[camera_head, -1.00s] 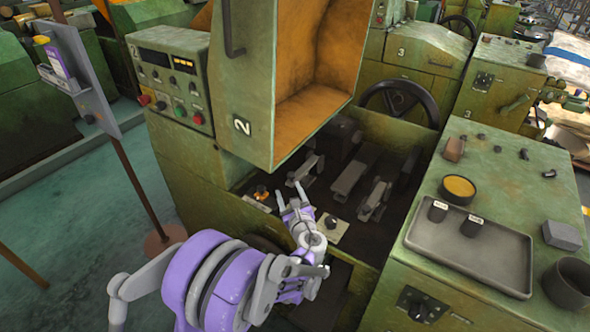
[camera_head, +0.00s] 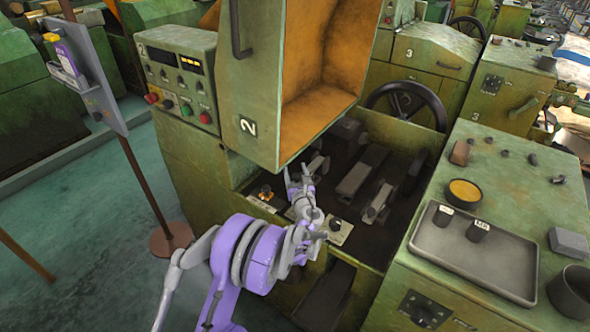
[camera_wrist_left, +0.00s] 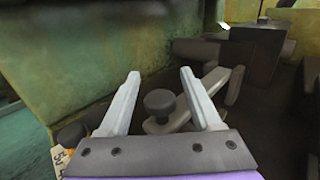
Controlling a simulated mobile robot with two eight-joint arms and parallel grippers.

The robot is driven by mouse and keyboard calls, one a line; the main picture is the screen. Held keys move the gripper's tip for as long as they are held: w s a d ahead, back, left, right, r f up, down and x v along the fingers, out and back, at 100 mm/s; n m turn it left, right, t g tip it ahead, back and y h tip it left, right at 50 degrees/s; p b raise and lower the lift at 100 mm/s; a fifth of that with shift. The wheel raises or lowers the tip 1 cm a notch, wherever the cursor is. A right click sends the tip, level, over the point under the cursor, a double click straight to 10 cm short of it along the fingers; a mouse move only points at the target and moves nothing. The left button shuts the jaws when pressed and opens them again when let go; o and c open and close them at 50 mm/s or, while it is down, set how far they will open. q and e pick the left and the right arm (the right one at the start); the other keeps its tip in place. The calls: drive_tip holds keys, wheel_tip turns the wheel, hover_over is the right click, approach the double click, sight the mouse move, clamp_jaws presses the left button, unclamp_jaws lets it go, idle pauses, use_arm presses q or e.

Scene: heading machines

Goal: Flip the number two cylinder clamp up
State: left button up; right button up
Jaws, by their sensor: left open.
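The machine marked 2 (camera_head: 245,127) stands in the middle of the head view with its cover raised. My left gripper (camera_head: 300,174) is open inside its low front bay, over a grey clamp lever (camera_head: 319,164), which it partly hides. In the left wrist view, the clamp's grey arm (camera_wrist_left: 208,88) and round dark knob (camera_wrist_left: 160,103) show between the two open fingers (camera_wrist_left: 158,78). The arm lies low and slants up to the right. The fingers appear apart from the knob, though contact is hard to judge. My right gripper is not in view.
Other grey levers (camera_head: 378,203) lie to the right in the bay. A small plate with a black knob (camera_head: 335,226) and an orange button (camera_head: 266,193) sit at its front. The cover (camera_head: 250,70) hangs above. A tray (camera_head: 440,253) is on the right cabinet.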

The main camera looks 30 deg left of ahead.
use_arm(q)
drive_tip(key=shift+w+a, duration=0.1)
drive_tip(key=shift+w, duration=0.05)
drive_tip(key=shift+c, duration=0.3)
clamp_jaws()
idle(1.1)
